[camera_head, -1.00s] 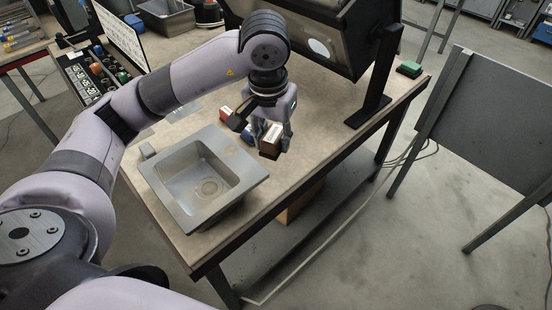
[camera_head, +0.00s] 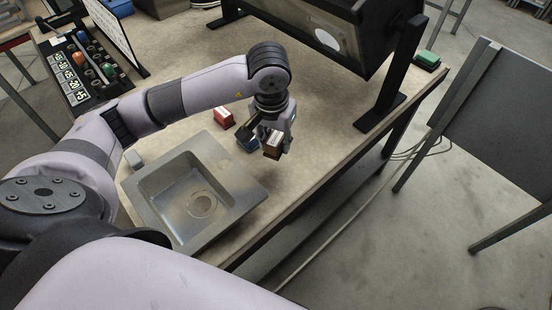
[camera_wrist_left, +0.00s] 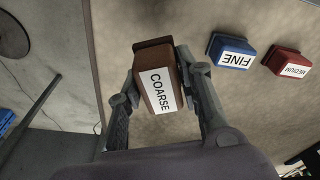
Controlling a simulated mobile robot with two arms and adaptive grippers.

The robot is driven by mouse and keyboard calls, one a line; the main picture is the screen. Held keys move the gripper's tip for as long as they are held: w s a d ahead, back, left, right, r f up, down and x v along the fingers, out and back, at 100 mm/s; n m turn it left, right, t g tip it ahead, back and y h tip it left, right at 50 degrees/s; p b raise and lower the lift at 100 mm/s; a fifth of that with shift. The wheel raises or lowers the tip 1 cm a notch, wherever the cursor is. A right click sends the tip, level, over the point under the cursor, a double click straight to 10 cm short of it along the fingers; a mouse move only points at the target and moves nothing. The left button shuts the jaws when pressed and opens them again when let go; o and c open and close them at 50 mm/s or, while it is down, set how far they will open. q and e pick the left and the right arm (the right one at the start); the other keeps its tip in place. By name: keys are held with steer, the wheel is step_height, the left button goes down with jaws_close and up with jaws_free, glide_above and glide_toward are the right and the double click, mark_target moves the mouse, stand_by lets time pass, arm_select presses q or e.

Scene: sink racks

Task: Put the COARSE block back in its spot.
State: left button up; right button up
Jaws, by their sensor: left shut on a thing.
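The COARSE block (camera_wrist_left: 158,77) is brown with a white label and is held between the fingers of my left gripper (camera_wrist_left: 155,98). In the head view the left gripper (camera_head: 273,143) holds this brown block (camera_head: 272,152) by the right edge of the table, right of the sink. The blue FINE block (camera_wrist_left: 231,52) and the red MEDIUM block (camera_wrist_left: 287,64) lie apart from each other on the table. My right gripper is not in view.
A grey sink basin (camera_head: 196,190) is set in the table's near end. A dark box on a stand (camera_head: 330,30) and a green block (camera_head: 427,58) are at the back right. A rack with coloured knobs (camera_head: 82,65) is at the left.

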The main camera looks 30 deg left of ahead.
mark_target(277, 168)
arm_select(q)
step_height(277, 168, down, 4)
steer(key=shift+f, duration=0.55)
step_height(277, 168, down, 3)
steer(key=shift+r, duration=0.15)
steer(key=shift+f, duration=0.3)
steer(key=shift+w+f, duration=0.1)
steer(key=shift+f, duration=0.1)
steer(key=o, duration=1.1)
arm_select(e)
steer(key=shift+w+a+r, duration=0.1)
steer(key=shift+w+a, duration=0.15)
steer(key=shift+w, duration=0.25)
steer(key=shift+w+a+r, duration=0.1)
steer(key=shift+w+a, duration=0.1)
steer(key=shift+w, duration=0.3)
